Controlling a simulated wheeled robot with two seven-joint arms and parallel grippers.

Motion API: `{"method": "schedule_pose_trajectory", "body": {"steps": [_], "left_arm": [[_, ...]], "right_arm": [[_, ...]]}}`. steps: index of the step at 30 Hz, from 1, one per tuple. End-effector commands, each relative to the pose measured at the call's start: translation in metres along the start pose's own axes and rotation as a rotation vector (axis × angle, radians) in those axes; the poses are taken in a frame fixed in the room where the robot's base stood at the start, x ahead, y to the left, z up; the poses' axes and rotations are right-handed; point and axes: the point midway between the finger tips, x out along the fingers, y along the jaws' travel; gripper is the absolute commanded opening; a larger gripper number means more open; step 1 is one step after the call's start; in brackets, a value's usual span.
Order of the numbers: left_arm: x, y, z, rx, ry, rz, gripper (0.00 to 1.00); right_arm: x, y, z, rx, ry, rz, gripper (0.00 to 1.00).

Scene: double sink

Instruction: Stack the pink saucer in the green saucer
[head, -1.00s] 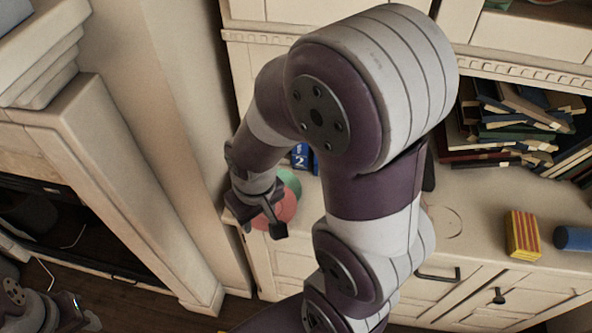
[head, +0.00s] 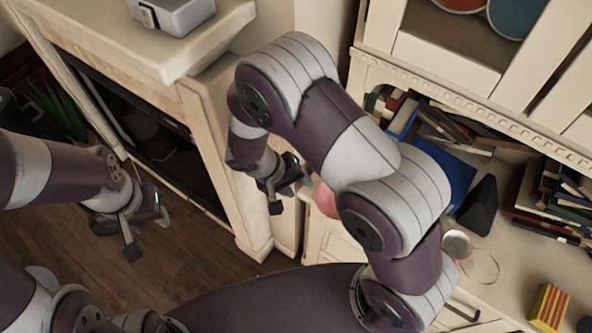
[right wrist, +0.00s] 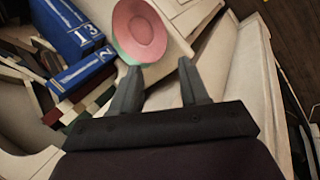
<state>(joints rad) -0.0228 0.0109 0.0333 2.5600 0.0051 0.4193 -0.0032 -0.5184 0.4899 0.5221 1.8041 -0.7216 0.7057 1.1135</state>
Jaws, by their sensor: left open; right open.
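The pink saucer (right wrist: 139,28) lies face up ahead of my right fingertips in the right wrist view. A sliver of the green saucer (right wrist: 122,51) shows past its lower-left edge; whether the pink one sits fully in it I cannot tell. In the head view the pink saucer (head: 325,200) shows at the cabinet top's left end, partly behind my right arm; the green one is hidden there. My right gripper (head: 290,193), also in the right wrist view (right wrist: 159,72), is open and empty, apart from the saucers. My left gripper (head: 147,235) is open and empty above the floor.
Blue books (right wrist: 75,35) and a heap of other books lie beside the saucers. On the cabinet top are a black object (head: 480,205), a small round tin (head: 457,243) and a red-yellow striped block (head: 549,305). The fireplace mantel (head: 150,50) stands at left.

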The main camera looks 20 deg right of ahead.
Motion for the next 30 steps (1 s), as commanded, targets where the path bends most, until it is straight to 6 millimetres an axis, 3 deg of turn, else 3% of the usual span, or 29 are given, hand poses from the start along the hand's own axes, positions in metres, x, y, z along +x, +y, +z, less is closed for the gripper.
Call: {"method": "schedule_pose_trajectory", "body": {"steps": [10,24,30], "left_arm": [[0.001,0.000,0.000,0.000,0.000,0.000,0.43],[-0.010,0.000,-0.001,0.000,0.000,0.000,0.43],[-0.012,0.000,-0.002,0.000,0.000,0.000,0.43]], "right_arm": [[0.015,0.000,0.000,0.004,-0.003,-0.002,0.45],[0.102,0.000,0.001,0.003,-0.004,-0.004,0.45],[0.123,-0.001,0.000,0.005,-0.002,-0.005,0.45]]}}
